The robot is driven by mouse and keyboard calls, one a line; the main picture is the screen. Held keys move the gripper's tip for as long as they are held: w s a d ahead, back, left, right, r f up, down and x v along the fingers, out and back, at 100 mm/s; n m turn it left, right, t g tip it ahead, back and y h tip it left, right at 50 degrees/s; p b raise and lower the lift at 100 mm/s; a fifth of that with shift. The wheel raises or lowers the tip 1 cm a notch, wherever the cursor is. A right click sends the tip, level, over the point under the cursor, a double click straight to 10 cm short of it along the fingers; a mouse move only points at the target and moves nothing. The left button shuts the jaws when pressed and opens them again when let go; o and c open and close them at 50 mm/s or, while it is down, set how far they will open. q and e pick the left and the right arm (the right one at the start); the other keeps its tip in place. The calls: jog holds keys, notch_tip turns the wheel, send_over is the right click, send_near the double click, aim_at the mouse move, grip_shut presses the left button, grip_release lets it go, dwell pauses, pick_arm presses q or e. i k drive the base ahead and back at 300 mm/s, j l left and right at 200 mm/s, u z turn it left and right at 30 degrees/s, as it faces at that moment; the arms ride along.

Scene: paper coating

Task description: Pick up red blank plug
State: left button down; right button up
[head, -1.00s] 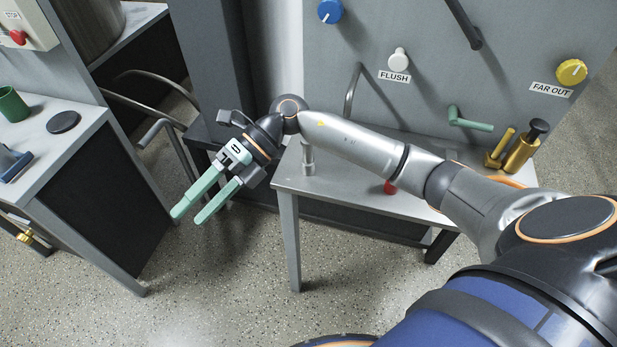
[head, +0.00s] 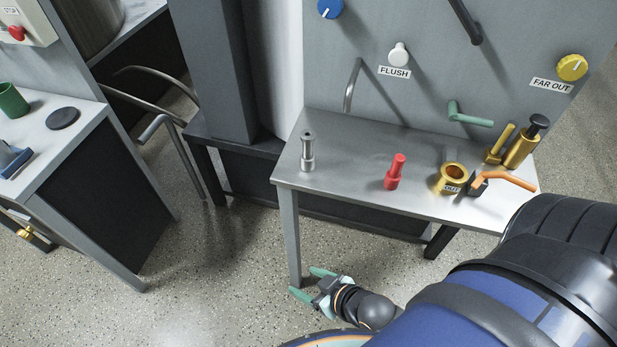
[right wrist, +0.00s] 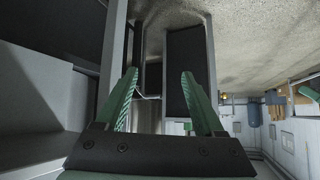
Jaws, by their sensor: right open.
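The red blank plug (head: 395,172) stands upright on the grey metal table (head: 345,185), near its front edge, in the head view. My right gripper (head: 306,280) is low in front of the table, below the tabletop and to the left of the plug. Its green fingers point left and are apart with nothing between them. The right wrist view shows the same open fingers (right wrist: 160,100), with the plug out of sight there. My left gripper is in neither view.
A silver plug-like part (head: 308,152) stands left of the red plug. A panel with knobs (head: 430,60) rises behind. Another bench (head: 85,125) is at left.

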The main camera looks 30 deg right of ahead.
aim_at(393, 176)
jog(key=z, duration=1.7)
